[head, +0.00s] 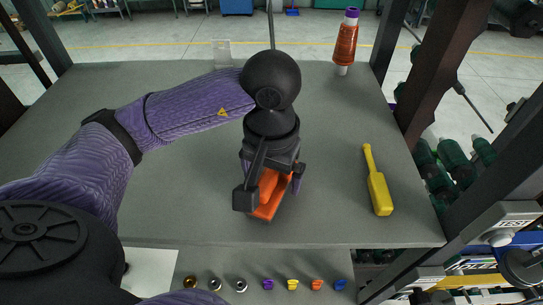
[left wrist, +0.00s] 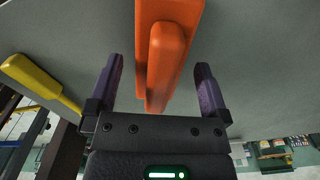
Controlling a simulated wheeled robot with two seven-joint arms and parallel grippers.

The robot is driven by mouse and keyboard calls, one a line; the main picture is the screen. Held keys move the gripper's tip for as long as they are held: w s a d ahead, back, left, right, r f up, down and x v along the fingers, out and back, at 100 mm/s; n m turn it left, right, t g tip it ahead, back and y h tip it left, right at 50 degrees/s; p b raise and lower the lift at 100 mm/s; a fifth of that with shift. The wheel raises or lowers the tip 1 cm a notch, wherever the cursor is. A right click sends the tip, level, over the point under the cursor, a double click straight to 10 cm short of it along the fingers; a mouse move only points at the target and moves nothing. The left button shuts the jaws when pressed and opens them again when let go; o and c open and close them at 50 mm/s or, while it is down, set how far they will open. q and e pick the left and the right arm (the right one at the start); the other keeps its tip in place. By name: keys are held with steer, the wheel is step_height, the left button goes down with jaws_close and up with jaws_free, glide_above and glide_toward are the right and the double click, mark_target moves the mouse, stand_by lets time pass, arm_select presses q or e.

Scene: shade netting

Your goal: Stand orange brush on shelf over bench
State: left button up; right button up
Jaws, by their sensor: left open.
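The orange brush (head: 266,208) lies on the grey surface (head: 330,215), near its front edge in the head view. My left gripper (head: 270,182) is directly over it and hides much of it. In the left wrist view the brush (left wrist: 167,60) runs between the two purple fingers of my left gripper (left wrist: 159,66). The fingers are open, with a visible gap on each side of the brush. I cannot tell how far the fingertips reach down beside it. My right gripper is not in view.
A yellow tool (head: 379,191) lies to the right of the brush. An orange bottle with a purple cap (head: 345,42) stands at the back right. Dark posts (head: 437,75) rise along the right edge. Small coloured parts (head: 292,285) sit below the front edge. The surface's middle right is clear.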

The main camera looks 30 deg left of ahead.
arm_select(q)
step_height(320, 180, up, 11)
steer(key=shift+p, duration=0.95)
